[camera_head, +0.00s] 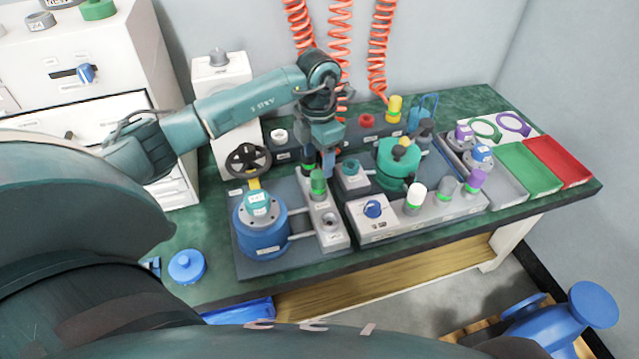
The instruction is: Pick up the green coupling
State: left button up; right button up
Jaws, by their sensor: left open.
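A green coupling (318,184) stands upright on a narrow light-grey block (331,241) near the middle of the bench. My left gripper (319,168) points down just above it, with its fingers open. I cannot tell whether the fingers reach around the coupling's top or stay above it. My right gripper is not in view.
A blue vessel (262,235) stands left of the block. Green (528,168) and red (560,160) trays lie at the far right. Orange coiled hoses (341,50) hang behind.

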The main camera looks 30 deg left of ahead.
aim_at(319, 174)
pick_arm(q)
notch_tip(319, 174, down, 6)
jog(key=shift+d+r, duration=0.1)
jog(key=shift+r, duration=0.15)
jog(key=shift+f, duration=0.25)
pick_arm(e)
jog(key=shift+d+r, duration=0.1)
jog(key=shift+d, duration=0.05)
pick_arm(q)
jog(key=shift+c, duration=0.6)
